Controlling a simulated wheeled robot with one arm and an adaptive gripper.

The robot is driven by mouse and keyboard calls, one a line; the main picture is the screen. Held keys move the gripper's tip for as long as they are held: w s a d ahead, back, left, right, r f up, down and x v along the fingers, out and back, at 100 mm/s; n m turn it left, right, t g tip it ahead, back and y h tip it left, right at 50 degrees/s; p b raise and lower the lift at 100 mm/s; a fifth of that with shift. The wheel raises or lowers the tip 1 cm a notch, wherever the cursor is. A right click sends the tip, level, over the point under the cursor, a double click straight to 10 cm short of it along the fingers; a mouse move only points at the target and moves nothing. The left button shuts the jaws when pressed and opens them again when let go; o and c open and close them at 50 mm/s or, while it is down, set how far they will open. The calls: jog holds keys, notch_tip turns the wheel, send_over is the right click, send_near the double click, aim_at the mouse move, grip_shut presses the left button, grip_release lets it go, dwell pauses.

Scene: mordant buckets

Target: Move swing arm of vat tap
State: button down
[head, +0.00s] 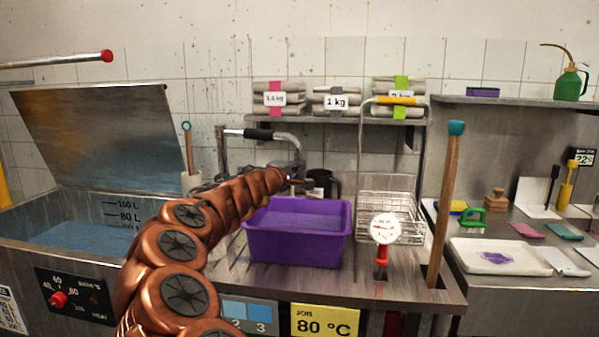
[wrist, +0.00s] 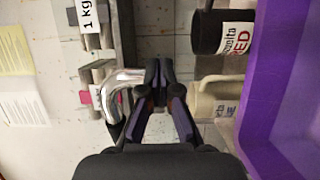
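The vat tap's swing arm is a chrome tube with a black grip (head: 258,134), above the metal counter behind the purple tub. Its bent chrome end (head: 292,142) turns down near my gripper (head: 297,182). In the wrist view the chrome bend (wrist: 118,83) is just left of my gripper's fingers (wrist: 160,68), with the black grip (wrist: 114,128) below it. The fingertips meet, and I see nothing held between them. I cannot tell whether a finger touches the tube. My copper-coloured arm hides the lower part of the tap in the head view.
The purple tub (head: 298,252) sits under my gripper. The open vat (head: 22,234) with blue liquid is at left. A black mug (head: 322,184) stands close behind; a cream mug (wrist: 210,103) also shows. A wire basket (head: 392,202) and wooden pole (head: 447,205) stand right.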

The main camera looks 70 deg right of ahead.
jog(key=shift+w+a, duration=0.1)
jog(key=shift+w, duration=0.15)
